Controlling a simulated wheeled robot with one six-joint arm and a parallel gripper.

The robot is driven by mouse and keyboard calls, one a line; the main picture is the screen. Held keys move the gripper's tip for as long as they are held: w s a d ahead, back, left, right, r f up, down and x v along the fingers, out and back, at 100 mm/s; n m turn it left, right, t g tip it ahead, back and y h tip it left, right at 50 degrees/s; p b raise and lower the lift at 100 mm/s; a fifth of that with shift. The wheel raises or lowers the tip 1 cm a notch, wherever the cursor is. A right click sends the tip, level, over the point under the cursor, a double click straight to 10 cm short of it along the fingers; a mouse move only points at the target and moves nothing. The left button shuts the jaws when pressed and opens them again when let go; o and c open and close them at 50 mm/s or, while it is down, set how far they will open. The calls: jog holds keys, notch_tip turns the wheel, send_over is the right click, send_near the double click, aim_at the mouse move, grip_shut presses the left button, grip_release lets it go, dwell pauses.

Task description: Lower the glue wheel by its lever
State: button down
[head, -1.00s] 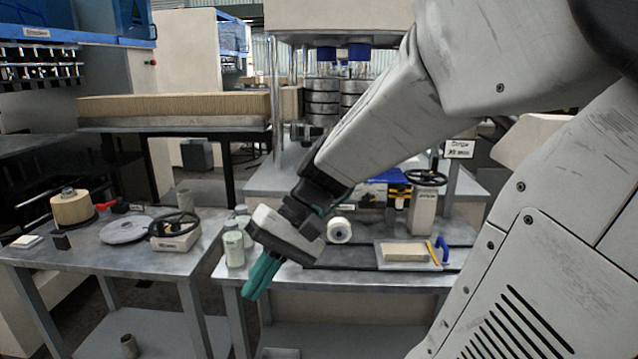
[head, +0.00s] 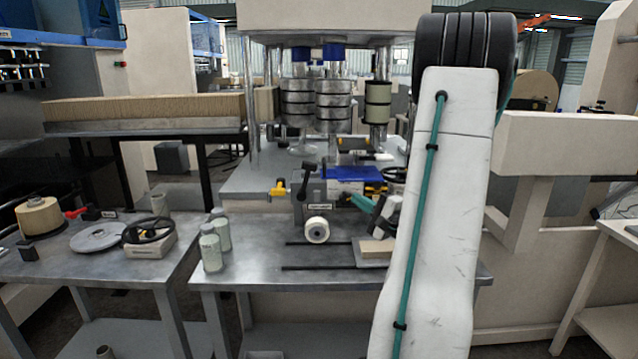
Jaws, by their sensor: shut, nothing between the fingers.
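The glue wheel (head: 316,230), a small cream roller with a dark hub, sits at the front of a grey stand on the middle table. Its black lever (head: 306,178) rises from the stand, tilted slightly right, with a round knob on top. Whether the wheel touches the surface below is too small to tell. My gripper (head: 354,201) is to the right of the lever and lower than its knob. Its teal fingers are shut, point left and look empty. They appear apart from the lever. My arm hides part of the gripper's body and the table's right side.
A yellow-handled valve (head: 279,188) is left of the lever. Two pale bottles (head: 211,248) stand at the table's left. A tan block (head: 376,247) lies on a tray at right. The front middle of the table is clear.

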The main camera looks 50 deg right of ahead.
jog(key=a+x, duration=0.3)
jog(key=x, duration=1)
jog(key=shift+r, duration=0.25)
